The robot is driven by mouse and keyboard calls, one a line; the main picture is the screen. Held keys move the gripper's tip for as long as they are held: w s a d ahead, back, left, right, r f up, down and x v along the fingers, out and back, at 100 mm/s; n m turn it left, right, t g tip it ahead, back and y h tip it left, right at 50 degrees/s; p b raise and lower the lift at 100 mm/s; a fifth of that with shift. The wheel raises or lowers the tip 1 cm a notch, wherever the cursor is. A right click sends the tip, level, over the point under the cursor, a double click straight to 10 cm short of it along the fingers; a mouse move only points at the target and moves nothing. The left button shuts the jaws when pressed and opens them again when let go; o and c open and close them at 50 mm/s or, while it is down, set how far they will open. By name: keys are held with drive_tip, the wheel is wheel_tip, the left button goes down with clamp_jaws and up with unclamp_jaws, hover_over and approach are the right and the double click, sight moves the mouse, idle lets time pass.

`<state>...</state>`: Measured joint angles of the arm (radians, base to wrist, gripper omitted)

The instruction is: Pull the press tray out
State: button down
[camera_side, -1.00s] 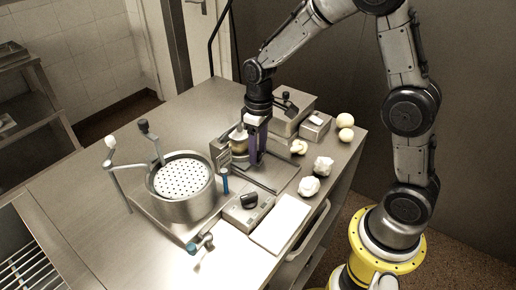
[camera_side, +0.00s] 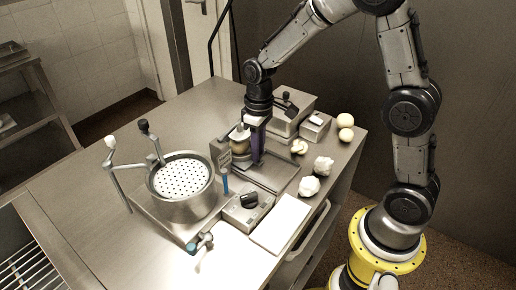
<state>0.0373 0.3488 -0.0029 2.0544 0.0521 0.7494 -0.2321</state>
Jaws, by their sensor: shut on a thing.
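The press tray (camera_side: 272,175) is a flat, dark plate lying low on the metal base at the front right of the press (camera_side: 220,155). My gripper (camera_side: 256,158) points down beside the press, with its fingers low at the tray's rear part. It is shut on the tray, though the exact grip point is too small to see. A pale, rounded piece with a knob (camera_side: 240,135) stands just left of my gripper, partly hidden by it.
A round pot with a perforated plate (camera_side: 182,178) and cranks stands left. A control box with a black knob (camera_side: 248,206) and a white board (camera_side: 281,223) lie in front. White lumps (camera_side: 309,186) sit right. Metal boxes (camera_side: 290,115) stand behind.

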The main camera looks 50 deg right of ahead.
idle(0.9)
drive_tip(key=s, duration=0.9)
drive_tip(key=shift+s+r, duration=0.1)
drive_tip(key=shift+s, duration=0.1)
drive_tip(key=c, duration=0.7)
unclamp_jaws()
drive_tip(key=shift+c, duration=0.2)
wheel_tip(320, 180, up, 14)
drive_tip(key=shift+d, duration=0.25)
